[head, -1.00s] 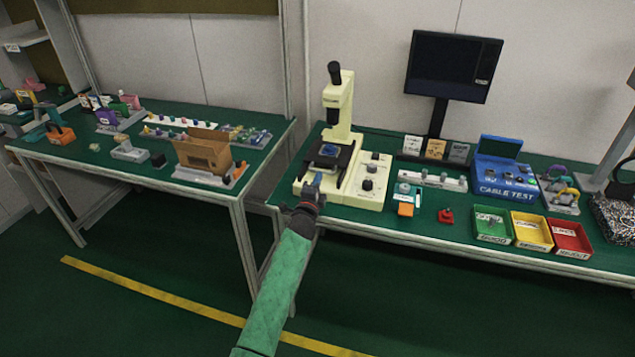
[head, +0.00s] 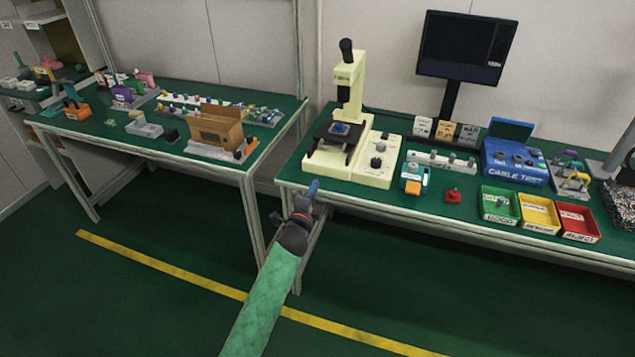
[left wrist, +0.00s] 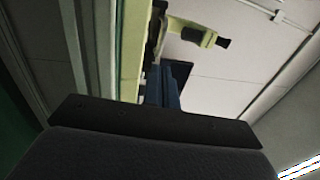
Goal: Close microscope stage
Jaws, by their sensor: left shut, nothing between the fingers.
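The cream microscope (head: 348,108) stands upright at the left end of the right bench. Its black stage (head: 325,142) carries a small blue piece (head: 340,129) and has dark arms reaching toward the bench's front. My left gripper (head: 313,187) is shut and empty, just in front of the microscope base near the bench's front edge, apart from the stage. In the left wrist view, the blue fingers (left wrist: 161,88) are together, and part of the microscope (left wrist: 192,31) shows beyond them. My right gripper is not in view.
Right of the microscope are an orange-and-white device (head: 414,181), a red knob block (head: 453,195) and green (head: 487,207), yellow (head: 528,217) and red (head: 567,227) bins. A monitor (head: 462,47) stands behind. A gap separates the left bench (head: 215,165).

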